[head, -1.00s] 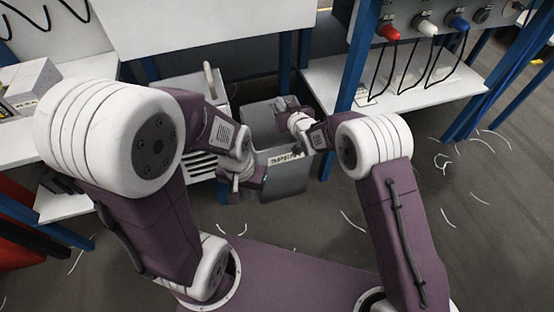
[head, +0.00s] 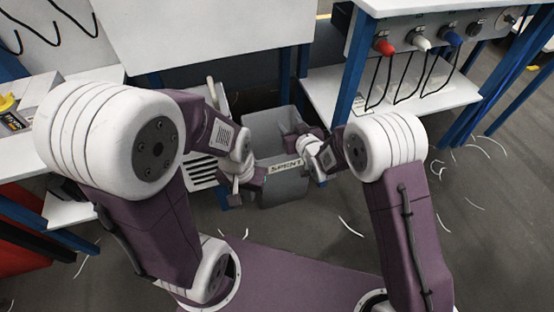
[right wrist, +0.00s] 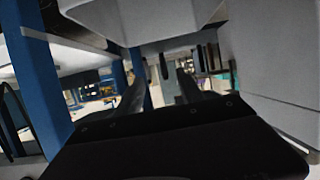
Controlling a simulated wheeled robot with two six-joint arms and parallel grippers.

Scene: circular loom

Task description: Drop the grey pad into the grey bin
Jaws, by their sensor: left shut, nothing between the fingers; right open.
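The grey bin (head: 285,190) stands on the floor between the workbenches in the head view, with a label reading SPENT on its front. Its opening faces up, but my right gripper and wrist cover part of it. My right gripper (head: 290,133) is at the bin's right side, around its opening. In the right wrist view its two fingers (right wrist: 160,88) are apart with nothing between them. My left gripper (head: 250,186) is shut and empty at the bin's front left. I cannot see the grey pad in either view; the lower inside of the bin is hidden.
A white slatted unit with a handle (head: 205,172) stands left of the bin. Thin pale strands lie on the open floor at the right.

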